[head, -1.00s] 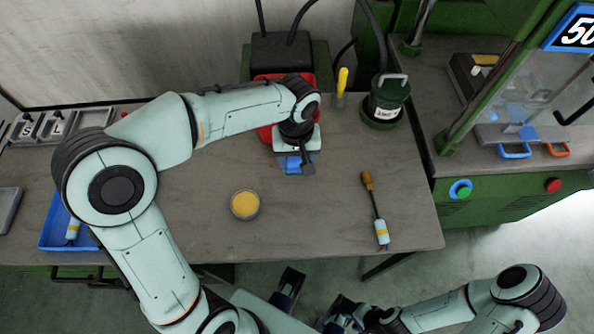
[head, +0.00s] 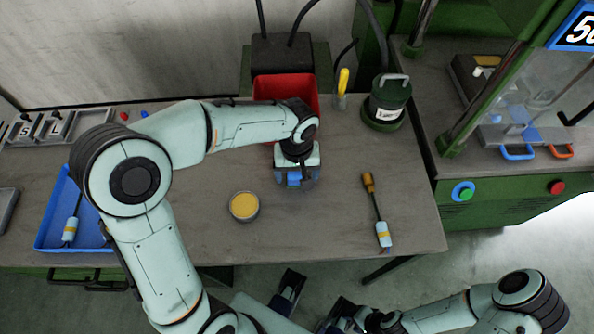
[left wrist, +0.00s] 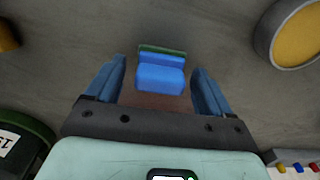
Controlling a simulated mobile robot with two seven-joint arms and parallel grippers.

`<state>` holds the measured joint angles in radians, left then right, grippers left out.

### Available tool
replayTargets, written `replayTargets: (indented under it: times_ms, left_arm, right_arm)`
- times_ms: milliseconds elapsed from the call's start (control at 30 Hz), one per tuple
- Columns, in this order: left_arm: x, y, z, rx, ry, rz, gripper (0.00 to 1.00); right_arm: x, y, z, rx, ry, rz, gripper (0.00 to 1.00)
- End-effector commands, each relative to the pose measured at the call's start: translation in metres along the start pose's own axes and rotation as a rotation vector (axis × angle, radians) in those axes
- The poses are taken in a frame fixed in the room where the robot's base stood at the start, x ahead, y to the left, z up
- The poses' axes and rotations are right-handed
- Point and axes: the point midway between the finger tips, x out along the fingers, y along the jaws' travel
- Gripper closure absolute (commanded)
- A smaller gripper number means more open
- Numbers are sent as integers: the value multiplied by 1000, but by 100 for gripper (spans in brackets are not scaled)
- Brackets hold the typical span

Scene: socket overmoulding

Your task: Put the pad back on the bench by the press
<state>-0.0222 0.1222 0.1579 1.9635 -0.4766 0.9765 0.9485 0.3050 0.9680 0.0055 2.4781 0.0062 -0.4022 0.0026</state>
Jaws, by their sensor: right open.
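The pad (left wrist: 161,74), blue with a green edge, shows between the fingers of my left gripper (left wrist: 158,88) in the left wrist view. Both fingers stand apart from it, with a gap on each side. In the head view the left gripper (head: 296,180) is over the middle of the bench (head: 330,215), in front of the red bin, with the blue pad (head: 294,179) partly hidden under it. I cannot tell the pad's exact height above the bench. My right gripper (head: 340,314) is open at the bottom edge, away from the bench.
The press (head: 510,110) stands to the right. A round tin with yellow contents (head: 244,206), a wooden-handled tool (head: 374,200), a green canister (head: 386,103) and a red bin (head: 285,92) surround the gripper. A blue tray (head: 50,240) lies left. Bare bench lies between tin and tool.

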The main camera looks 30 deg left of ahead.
Motion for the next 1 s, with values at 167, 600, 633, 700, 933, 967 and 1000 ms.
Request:
replayTargets:
  times_ms: [167,600,633,700,933,967,1000]
  left_arm:
    - [0,0,0,0,0,0,18]
    - [-51,1,-1,0,5,3,18]
    - [-58,1,-1,0,5,4,18]
    - [-74,1,-1,0,5,4,18]
    - [-112,0,0,1,3,2,18]
    - [-115,1,0,1,3,2,18]
    - [-118,0,0,1,2,1,18]
  right_arm:
    - [0,0,0,0,0,0,57]
    - [-9,-2,5,1,-14,2,57]
    - [-9,-2,5,1,-15,3,57]
    - [-11,-2,6,1,-18,3,57]
    - [-16,-3,9,2,-26,5,57]
    - [-16,-3,9,2,-27,6,57]
    - [-17,-3,9,2,-27,6,57]
